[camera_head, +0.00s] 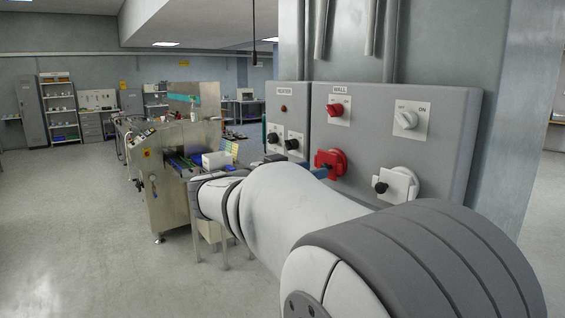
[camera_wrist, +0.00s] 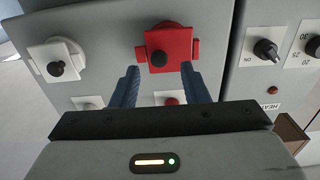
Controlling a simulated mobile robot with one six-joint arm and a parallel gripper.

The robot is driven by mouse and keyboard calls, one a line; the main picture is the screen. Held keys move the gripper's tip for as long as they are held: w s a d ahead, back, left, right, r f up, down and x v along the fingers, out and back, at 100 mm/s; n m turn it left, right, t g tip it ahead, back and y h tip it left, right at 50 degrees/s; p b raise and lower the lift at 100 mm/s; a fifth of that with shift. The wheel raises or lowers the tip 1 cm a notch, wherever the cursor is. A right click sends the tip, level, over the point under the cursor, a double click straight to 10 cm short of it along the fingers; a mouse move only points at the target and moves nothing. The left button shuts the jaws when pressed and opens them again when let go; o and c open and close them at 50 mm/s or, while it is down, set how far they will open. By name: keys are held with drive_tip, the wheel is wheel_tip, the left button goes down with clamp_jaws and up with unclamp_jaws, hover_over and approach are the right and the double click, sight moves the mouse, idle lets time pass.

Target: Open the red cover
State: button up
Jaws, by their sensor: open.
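The red cover (camera_head: 327,159) is on the grey WALL panel, below a red rotary switch (camera_head: 337,110). In the wrist view the red cover (camera_wrist: 178,42) looks closed, with a round dark knob (camera_wrist: 158,59) on its front. My gripper (camera_wrist: 159,69) is open, its two blue fingers on either side of the knob in the picture. I cannot tell whether the fingertips touch the cover. In the head view a blue finger (camera_head: 319,172) shows close to the cover, and my arm hides the rest of the gripper.
A white cover (camera_head: 402,184) with a black knob sits right of the red one, below a white switch (camera_head: 405,120). The HEATER panel (camera_head: 287,110) adjoins on the left. A steel machine (camera_head: 172,190) stands farther back. The floor at left is clear.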

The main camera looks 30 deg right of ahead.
drive_tip(key=d, duration=0.3)
drive_tip(key=shift+w+d+p, duration=0.15)
drive_tip(key=shift+d+p, duration=0.1)
drive_tip(key=shift+p, duration=0.15)
clamp_jaws()
